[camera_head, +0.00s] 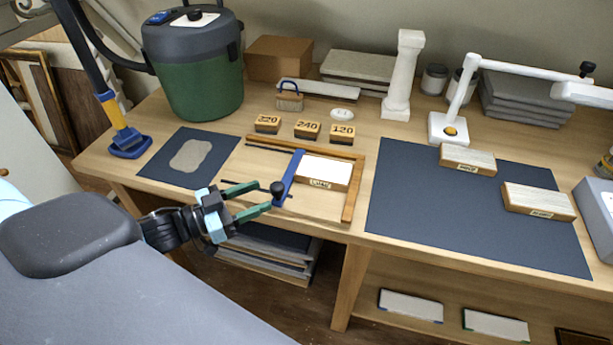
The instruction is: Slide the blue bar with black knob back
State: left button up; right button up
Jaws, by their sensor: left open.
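The blue bar (290,176) spans a wooden frame (352,190) on the table, across thin dark rails on its left part. Its black knob (277,187) stands at the end nearest me. A white-topped wooden block (324,170) with a label sits right of the bar, close against it. My left gripper (265,195), with green fingers, is open and empty at the table's front edge. Its fingertips are close to the knob from the left; I cannot tell whether they touch it. My right gripper is not in view.
Sanding blocks (307,129) marked with numbers stand behind the frame. A dark mat (165,172) lies to the left, and a larger dark mat (415,205) with labelled blocks (468,159) lies to the right. A green vacuum (200,85) stands at the back left.

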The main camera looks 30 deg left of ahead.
aim_at(285, 195)
pick_arm(q)
jog(key=shift+w, duration=0.1)
jog(key=shift+x, duration=3.7)
jog(key=shift+d, duration=0.1)
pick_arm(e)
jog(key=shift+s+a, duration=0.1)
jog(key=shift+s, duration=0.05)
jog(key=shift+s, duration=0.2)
pick_arm(q)
jog(key=shift+c, duration=1)
grip_shut()
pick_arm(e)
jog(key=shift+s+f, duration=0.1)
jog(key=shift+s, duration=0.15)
